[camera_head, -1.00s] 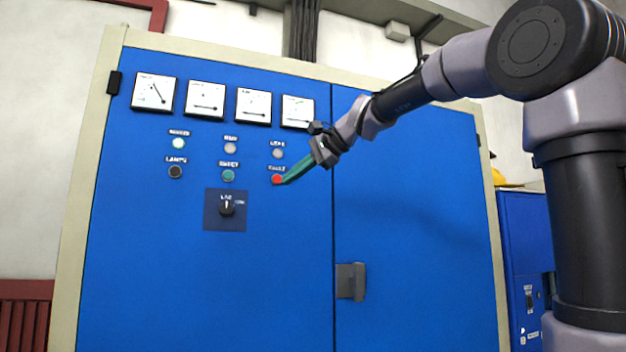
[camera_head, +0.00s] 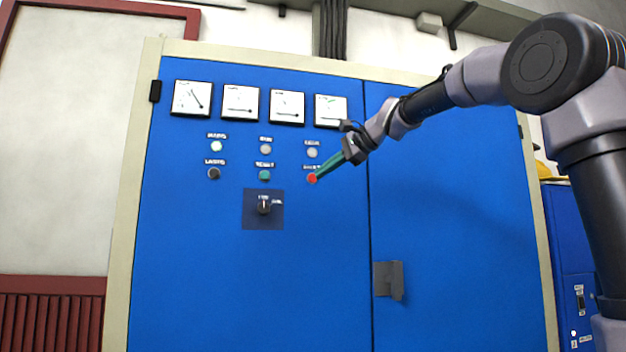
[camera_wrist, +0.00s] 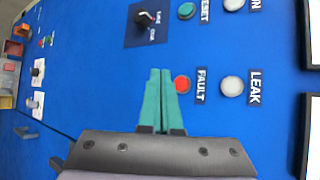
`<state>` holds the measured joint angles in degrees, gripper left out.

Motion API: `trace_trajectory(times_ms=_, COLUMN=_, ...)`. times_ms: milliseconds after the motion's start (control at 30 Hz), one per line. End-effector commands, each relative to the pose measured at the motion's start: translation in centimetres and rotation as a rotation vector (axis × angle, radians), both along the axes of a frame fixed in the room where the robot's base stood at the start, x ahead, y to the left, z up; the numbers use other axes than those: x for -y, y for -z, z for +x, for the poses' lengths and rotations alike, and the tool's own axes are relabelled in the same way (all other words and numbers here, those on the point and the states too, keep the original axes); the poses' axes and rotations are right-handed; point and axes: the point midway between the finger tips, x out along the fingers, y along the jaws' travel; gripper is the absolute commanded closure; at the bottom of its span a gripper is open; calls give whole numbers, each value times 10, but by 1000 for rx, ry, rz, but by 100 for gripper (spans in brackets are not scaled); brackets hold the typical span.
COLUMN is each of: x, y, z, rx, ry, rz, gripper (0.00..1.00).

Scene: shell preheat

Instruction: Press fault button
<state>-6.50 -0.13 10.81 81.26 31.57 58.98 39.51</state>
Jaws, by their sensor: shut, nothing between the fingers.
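The red fault button (camera_head: 312,179) sits at the lower right of the button group on the blue cabinet (camera_head: 240,290). In the wrist view the red button (camera_wrist: 182,85) shows beside the word FAULT, just right of my fingertips. My gripper (camera_head: 318,172) has green fingers shut together with nothing between them. In the head view the fingertips overlap the upper right edge of the button. I cannot tell whether they touch it. The fingers also show in the wrist view (camera_wrist: 160,72), pointing at the panel.
A green reset button (camera_head: 265,174) and a black lamps button (camera_head: 214,173) are to the left in the same row. Indicator lamps and gauges are above. A rotary switch (camera_head: 264,207) is below. A door handle (camera_head: 389,280) stands out on the right door.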

Motion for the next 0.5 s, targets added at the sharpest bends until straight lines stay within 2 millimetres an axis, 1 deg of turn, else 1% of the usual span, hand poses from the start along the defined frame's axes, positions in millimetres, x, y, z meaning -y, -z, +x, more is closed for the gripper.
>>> trace_trajectory(times_ms=33, x=-2, y=1, z=8, rx=-2, ry=-1, rz=0, gripper=100)
trace_trajectory(times_ms=200, x=-8, y=1, z=27, rx=-1, ry=0, rz=-1, gripper=100)
trace_trajectory(times_ms=367, x=-11, y=0, z=37, rx=0, ry=0, rz=0, gripper=100)
trace_trajectory(times_ms=500, x=-12, y=0, z=40, rx=0, ry=0, rz=0, gripper=100)
